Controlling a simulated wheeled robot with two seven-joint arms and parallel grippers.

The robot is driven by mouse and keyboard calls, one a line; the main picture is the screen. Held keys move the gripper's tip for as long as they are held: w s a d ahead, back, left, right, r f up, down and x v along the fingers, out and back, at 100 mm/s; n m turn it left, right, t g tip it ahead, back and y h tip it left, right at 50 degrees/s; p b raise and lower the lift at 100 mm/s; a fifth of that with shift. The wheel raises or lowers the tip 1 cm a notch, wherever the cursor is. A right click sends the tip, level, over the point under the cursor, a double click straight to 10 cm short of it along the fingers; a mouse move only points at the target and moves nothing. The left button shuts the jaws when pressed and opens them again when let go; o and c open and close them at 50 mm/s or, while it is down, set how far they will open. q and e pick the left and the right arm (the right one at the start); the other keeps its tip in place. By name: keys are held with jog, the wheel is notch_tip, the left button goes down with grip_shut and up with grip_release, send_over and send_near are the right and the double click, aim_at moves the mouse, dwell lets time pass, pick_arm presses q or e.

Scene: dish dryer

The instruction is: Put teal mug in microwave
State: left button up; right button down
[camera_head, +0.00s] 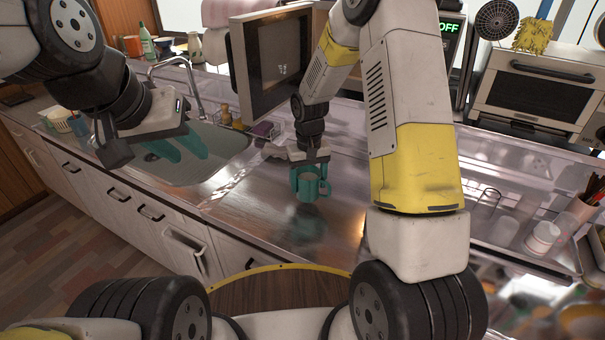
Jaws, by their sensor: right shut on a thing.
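The teal mug (308,186) hangs upright just above the metal counter, in the middle of the head view. My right gripper (309,162) is shut on its upper part and hides some of its rim. The microwave's door (271,64) stands swung open behind and left of the mug. The microwave's display (449,28) reads OFF at the upper right. My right arm covers most of the microwave's body and opening. My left gripper (150,148) is over the sink's left side, empty, with its fingers apart.
A toaster oven (540,90) stands at the right. Glasses and a white cup (542,238) are at the right. The counter (290,225) around the mug is mostly clear.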

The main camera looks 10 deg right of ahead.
aim_at(308, 190)
jog(key=shift+a+f, duration=0.1)
jog(key=shift+f, duration=1.35)
jog(key=shift+f, duration=0.15)
jog(key=shift+c, duration=0.9)
grip_release()
